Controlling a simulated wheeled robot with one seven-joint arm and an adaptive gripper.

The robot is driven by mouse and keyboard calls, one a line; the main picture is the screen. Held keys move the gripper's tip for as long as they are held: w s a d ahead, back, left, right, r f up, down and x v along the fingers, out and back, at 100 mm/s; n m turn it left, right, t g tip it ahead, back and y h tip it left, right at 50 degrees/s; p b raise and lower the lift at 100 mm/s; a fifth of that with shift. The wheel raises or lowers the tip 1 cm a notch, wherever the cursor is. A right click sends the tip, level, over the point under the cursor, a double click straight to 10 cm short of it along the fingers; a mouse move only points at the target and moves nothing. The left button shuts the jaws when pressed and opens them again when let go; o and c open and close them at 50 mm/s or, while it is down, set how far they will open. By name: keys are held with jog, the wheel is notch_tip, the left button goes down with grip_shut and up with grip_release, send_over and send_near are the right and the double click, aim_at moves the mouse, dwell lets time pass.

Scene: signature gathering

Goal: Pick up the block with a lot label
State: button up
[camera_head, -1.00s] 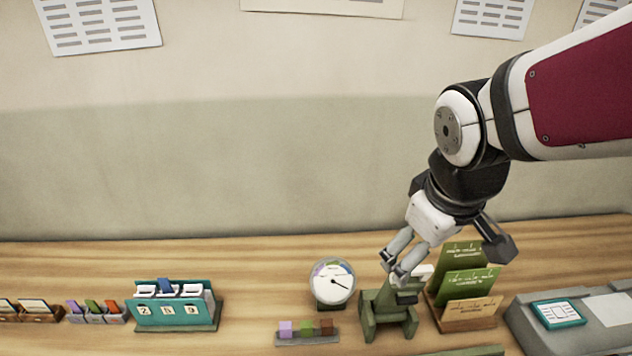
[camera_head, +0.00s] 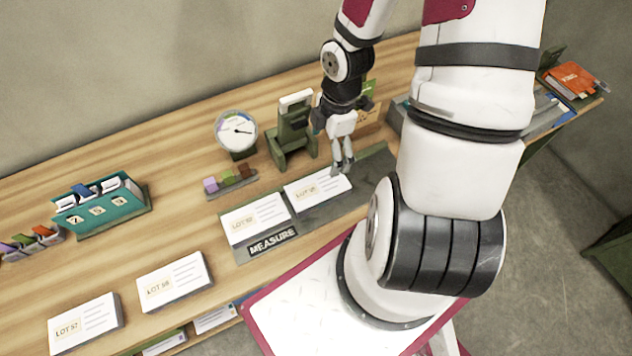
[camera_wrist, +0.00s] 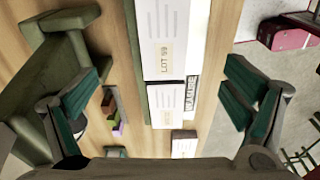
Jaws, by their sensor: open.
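Several white blocks with lot labels lie on the wooden counter. One block (camera_head: 318,191) lies on the grey mat, right below my gripper (camera_head: 343,168); its number is hard to read in the head view. In the wrist view this block (camera_wrist: 178,40) seems to read "LOT 59" and lies between my spread fingers, with no contact visible. A second block (camera_head: 242,226) lies beside it on the mat. Two more, a block (camera_head: 187,277) and a block (camera_head: 96,318), lie further left along the front edge. My gripper is open and empty.
The grey mat (camera_head: 338,204) bears a "MEASURE" sign (camera_head: 273,243). Behind it stand a green press-like stand (camera_head: 290,140), close to my gripper, a round dial (camera_head: 236,128) and a tray of coloured cubes (camera_head: 230,184). A teal number holder (camera_head: 110,218) stands at left.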

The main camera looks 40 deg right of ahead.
jog(key=f, duration=0.2)
send_over(318, 187)
jog(key=f, duration=0.5)
jog(key=d+f, duration=0.1)
jog(key=f, duration=0.1)
jog(key=shift+f, duration=0.2)
jog(key=shift+a+f, duration=0.15)
jog(key=shift+f, duration=0.45)
jog(key=shift+a+f, duration=0.15)
jog(key=shift+f, duration=0.85)
jog(key=shift+a+f, duration=0.1)
jog(key=shift+f, duration=0.9)
jog(key=shift+c, duration=0.3)
jog(key=c, duration=1.5)
jog(key=shift+r+p, duration=0.15)
jog(key=shift+p, duration=0.15)
